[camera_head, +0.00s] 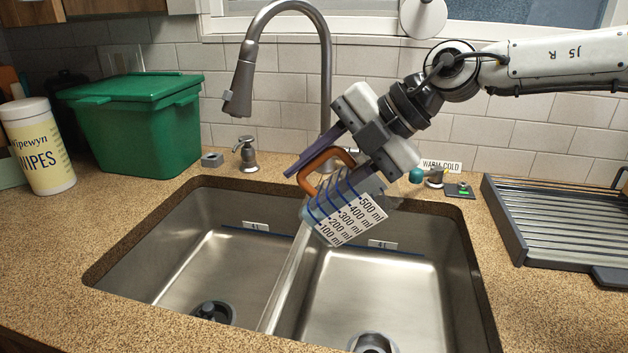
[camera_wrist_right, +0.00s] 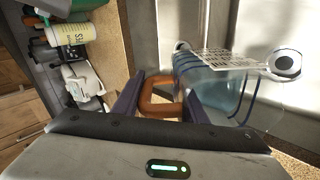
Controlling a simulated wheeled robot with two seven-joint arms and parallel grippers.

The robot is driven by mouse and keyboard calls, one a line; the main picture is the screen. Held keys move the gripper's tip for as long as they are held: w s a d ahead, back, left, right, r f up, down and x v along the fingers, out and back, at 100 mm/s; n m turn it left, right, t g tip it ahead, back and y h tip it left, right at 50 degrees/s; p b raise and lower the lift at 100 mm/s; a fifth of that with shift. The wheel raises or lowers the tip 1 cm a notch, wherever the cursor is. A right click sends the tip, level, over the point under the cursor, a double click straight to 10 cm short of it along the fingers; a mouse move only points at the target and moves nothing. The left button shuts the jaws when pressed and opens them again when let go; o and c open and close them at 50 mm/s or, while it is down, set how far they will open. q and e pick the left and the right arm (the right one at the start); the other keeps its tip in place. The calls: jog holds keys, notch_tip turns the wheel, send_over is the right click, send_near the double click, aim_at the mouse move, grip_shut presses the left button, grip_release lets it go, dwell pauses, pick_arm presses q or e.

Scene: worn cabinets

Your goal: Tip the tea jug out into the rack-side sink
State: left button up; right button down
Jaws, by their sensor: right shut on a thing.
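The tea jug (camera_head: 345,207) is clear and bluish, with blue bands, a white millilitre scale and an orange-brown handle (camera_head: 322,158). It hangs tilted above the double sink, over the top of the divider and the left part of the right basin (camera_head: 400,285), which is on the rack side. My right gripper (camera_head: 318,176) is shut on the jug's handle; its fingers flank the handle in the wrist view (camera_wrist_right: 160,97). I see no brown tea in the jug and no stream from it. The right basin's floor looks bare around its drain. My left gripper is out of view.
The left basin (camera_head: 212,268) is beside it. A tall faucet (camera_head: 326,80) stands behind the divider. The drying rack (camera_head: 555,225) is on the right, and a green bin (camera_head: 135,125) and wipes tub (camera_head: 38,145) are on the left.

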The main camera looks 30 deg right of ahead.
jog(key=shift+b, duration=0.4)
jog(key=shift+d+r+t+y+b, duration=0.1)
jog(key=shift+t+y+b, duration=0.2)
jog(key=shift+y+b, duration=0.15)
jog(key=shift+s+r, duration=0.1)
jog(key=shift+d+y+b, duration=0.1)
jog(key=shift+y+b, duration=0.15)
jog(key=shift+b, duration=0.5)
jog(key=shift+s+t+b, duration=0.1)
jog(key=shift+t+b, duration=0.25)
jog(key=shift+t, duration=0.05)
jog(key=shift+r, duration=0.1)
